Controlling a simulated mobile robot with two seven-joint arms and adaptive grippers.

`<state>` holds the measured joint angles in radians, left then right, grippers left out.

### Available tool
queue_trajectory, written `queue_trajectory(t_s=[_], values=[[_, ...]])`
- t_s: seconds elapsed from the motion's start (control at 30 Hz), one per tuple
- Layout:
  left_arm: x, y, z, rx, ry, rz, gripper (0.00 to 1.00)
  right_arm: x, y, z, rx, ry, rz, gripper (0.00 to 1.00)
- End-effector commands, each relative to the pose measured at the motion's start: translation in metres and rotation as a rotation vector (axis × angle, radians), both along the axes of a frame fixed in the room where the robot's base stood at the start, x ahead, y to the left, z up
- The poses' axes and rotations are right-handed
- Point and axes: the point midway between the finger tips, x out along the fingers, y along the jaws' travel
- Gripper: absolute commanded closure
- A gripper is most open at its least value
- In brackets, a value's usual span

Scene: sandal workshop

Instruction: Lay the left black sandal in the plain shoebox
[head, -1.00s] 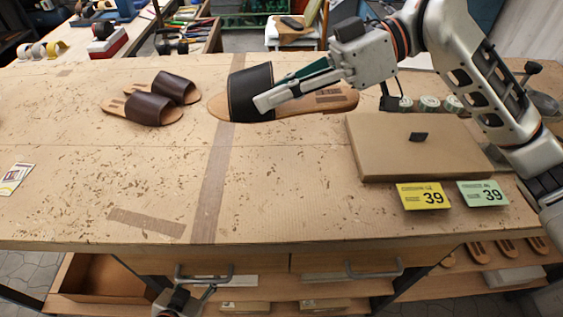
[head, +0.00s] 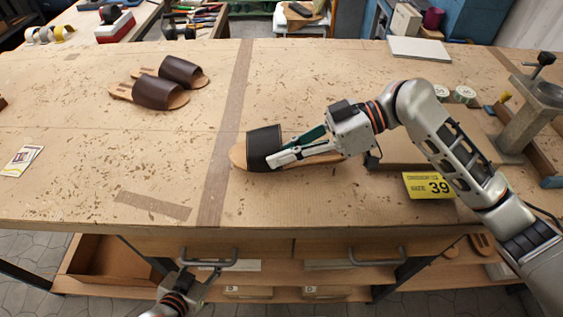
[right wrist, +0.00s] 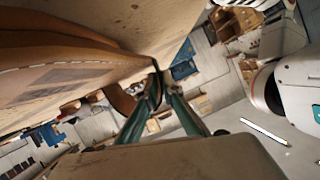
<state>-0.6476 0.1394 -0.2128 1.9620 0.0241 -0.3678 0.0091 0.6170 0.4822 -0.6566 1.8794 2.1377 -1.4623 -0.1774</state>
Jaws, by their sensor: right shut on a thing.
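The black sandal (head: 264,146), with a dark strap and tan sole, is in my right gripper (head: 276,159) in the head view. The gripper is shut on its strap side, and the arm covers part of the heel end. In the right wrist view the tan sole (right wrist: 60,80) fills the upper left beside the green fingers (right wrist: 155,90). A plain brown cardboard box (head: 402,152) lies on the bench right of the sandal, partly behind my arm; no opening shows. My left gripper (head: 205,268) is low before the bench, its fingers too small to read.
Two dark brown sandals (head: 180,72) lie at the back left. A yellow 39 card (head: 428,185) lies by the box's near edge. An open brown box (head: 103,262) stands on the lower shelf. A metal clamp-like tool (head: 540,95) stands at right.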

Motion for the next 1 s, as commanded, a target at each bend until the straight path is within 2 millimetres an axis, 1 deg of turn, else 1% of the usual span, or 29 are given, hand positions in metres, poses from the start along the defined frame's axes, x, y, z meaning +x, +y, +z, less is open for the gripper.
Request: queue_trajectory(t_s=[0.1,0.2,0.5,0.57,0.6,0.97,1.0], values=[[0.000,0.000,0.001,0.000,-0.001,0.000,0.60,0.000,0.000,-0.019,0.002,0.006,-0.001,1.00],[0.000,0.000,0.001,0.000,-0.001,0.000,0.60,0.000,0.000,-0.028,0.002,0.003,0.001,1.00],[0.000,0.000,0.000,0.000,-0.001,0.000,0.60,0.000,0.000,-0.030,0.001,0.000,0.001,1.00],[0.000,0.000,0.000,0.000,-0.001,0.000,0.60,0.000,0.000,-0.031,-0.001,0.001,0.001,0.84],[0.000,0.000,0.000,0.000,-0.001,0.000,0.60,0.000,0.000,-0.031,-0.001,0.001,0.001,0.77],[0.000,0.000,0.001,0.000,0.000,0.000,0.60,0.000,0.000,-0.029,0.000,0.001,0.001,0.77],[0.000,0.000,0.000,0.000,0.000,0.000,0.60,0.001,-0.003,-0.029,-0.001,0.000,-0.001,0.77]])
